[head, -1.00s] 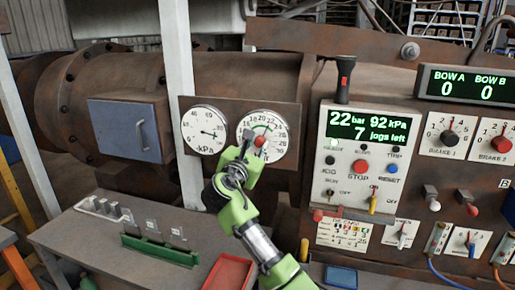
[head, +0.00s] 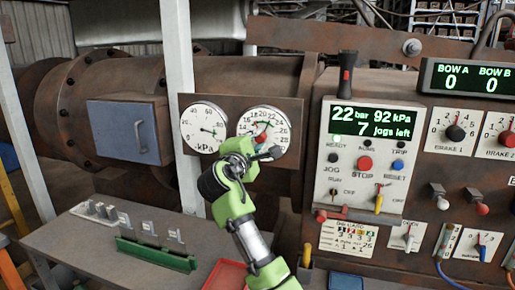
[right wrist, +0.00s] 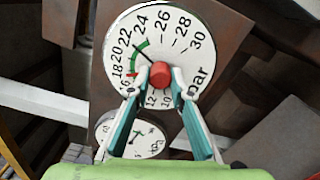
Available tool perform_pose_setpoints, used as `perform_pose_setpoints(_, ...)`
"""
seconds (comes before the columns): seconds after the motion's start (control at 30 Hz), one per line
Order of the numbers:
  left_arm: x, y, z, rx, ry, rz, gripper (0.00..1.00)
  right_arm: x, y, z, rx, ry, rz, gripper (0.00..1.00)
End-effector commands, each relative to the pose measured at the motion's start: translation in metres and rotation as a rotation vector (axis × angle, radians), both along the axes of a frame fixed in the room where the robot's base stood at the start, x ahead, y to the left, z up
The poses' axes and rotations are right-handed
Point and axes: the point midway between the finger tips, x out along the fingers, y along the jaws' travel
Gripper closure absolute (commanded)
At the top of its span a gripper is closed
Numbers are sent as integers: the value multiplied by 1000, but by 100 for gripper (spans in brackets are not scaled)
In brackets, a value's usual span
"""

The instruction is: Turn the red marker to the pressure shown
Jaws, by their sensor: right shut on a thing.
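The round white bar gauge (head: 283,126) sits on a brown plate. Its red centre knob (right wrist: 160,75) is between the two fingers of my right gripper (right wrist: 161,78), which is shut on it. In the head view my right gripper (head: 264,151) covers the lower part of this dial. In the right wrist view a dark needle points near 22, a green arc runs along roughly 18 to 22, and a small red mark shows near 16 to 18. The display (head: 371,121) reads 22 bar, 92 kPa and 7 jogs left. My left gripper is not in view.
The kPa gauge (head: 205,128) is just left of the bar gauge. The control box (head: 345,187) with buttons and switches stands close to the right. A bench (head: 80,232) with a green rack (head: 156,254) and a red tray (head: 226,275) lies below.

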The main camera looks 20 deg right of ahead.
Motion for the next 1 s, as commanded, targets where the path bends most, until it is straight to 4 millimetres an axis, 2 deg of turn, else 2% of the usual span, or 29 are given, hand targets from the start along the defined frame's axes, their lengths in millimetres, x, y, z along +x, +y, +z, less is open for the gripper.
perform_pose_setpoints(0.03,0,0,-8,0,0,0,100,0,1,-3,37,-26,1,100)
perform_pose_setpoints(0.5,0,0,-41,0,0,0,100,0,0,-2,404,-273,0,100)
perform_pose_setpoints(1.0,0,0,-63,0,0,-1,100,0,0,0,685,-460,-1,100)
